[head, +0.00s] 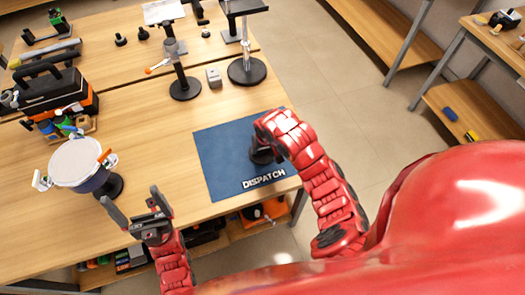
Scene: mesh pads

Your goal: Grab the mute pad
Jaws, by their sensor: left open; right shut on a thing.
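My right gripper (263,143) reaches down over the blue mat marked DISPATCH (219,160). It is shut on a dark object (262,157), which is at the right part of the mat. My red wrist hides much of that object, so I cannot tell whether it is the mute pad or whether it touches the mat. My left gripper (134,200) is open and empty near the front of the table. A white round pad (78,163) on a black stand is up and left of it. Nothing else in view is clearly a mute pad.
A black and orange toolbox (55,92) stands at the left with bottles by it. The wood between the white pad and the mat is clear.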

